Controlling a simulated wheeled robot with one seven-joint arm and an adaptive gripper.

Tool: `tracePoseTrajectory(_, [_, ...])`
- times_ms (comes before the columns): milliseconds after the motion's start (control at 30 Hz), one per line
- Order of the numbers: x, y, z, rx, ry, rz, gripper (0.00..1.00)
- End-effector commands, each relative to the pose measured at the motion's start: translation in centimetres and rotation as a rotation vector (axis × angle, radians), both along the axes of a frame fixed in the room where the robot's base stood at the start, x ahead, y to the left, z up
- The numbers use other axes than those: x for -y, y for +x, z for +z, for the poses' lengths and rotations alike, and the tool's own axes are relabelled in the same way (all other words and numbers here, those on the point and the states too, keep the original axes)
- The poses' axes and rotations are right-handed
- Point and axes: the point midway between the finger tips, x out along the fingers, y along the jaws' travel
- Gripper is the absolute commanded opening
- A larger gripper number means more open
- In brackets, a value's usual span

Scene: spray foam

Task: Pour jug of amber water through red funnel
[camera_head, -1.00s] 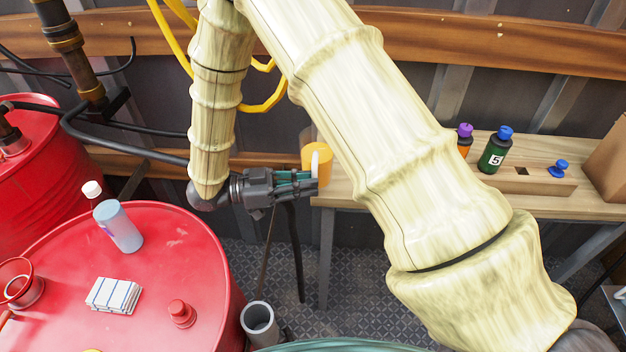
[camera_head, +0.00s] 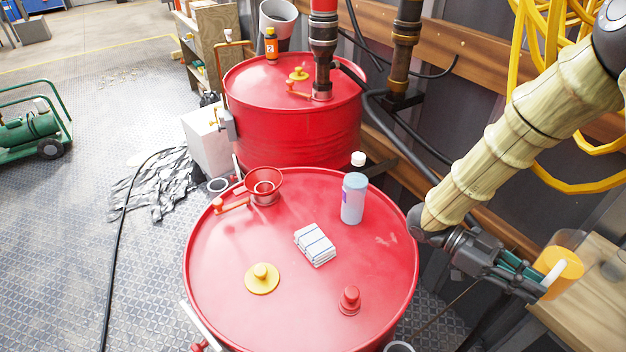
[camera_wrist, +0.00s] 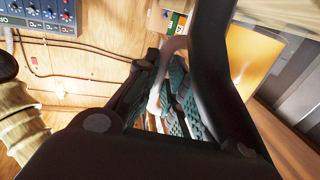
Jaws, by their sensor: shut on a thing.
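The jug of amber water (camera_head: 560,272) is at the right edge of the head view, over the edge of the wooden table. Its clear upper part and white handle show. My gripper (camera_head: 535,283) is shut on its handle. In the wrist view the amber side of the jug (camera_wrist: 250,62) is beyond my fingers (camera_wrist: 172,95), which partly hide the pale handle. The red funnel (camera_head: 264,188) stands at the far left rim of the near red drum (camera_head: 215,290), well left of my gripper.
A pale blue bottle (camera_head: 353,200), a folded striped cloth (camera_head: 315,244), a yellow cap (camera_head: 262,278) and a red cap (camera_head: 349,299) are on the near drum. A second red drum (camera_head: 290,130) stands behind. Yellow hose (camera_head: 535,110) hangs near my arm.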

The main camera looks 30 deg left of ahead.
Motion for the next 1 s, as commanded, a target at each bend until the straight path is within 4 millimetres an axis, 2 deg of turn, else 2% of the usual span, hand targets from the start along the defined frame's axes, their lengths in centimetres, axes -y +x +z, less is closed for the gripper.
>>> tracePoseTrajectory(167, [1.5, 1.5, 0.2, 0.001, -0.002, 0.107, 0.0])
tracePoseTrajectory(533, [4.4, 6.3, 0.8, 0.001, -0.002, 0.453, 0.0])
tracePoseTrajectory(767, [4.9, 9.3, 1.0, 0.0, -0.001, 0.671, 0.0])
tracePoseTrajectory(1000, [4.1, 12.2, 1.3, 0.002, -0.002, 0.902, 0.0])
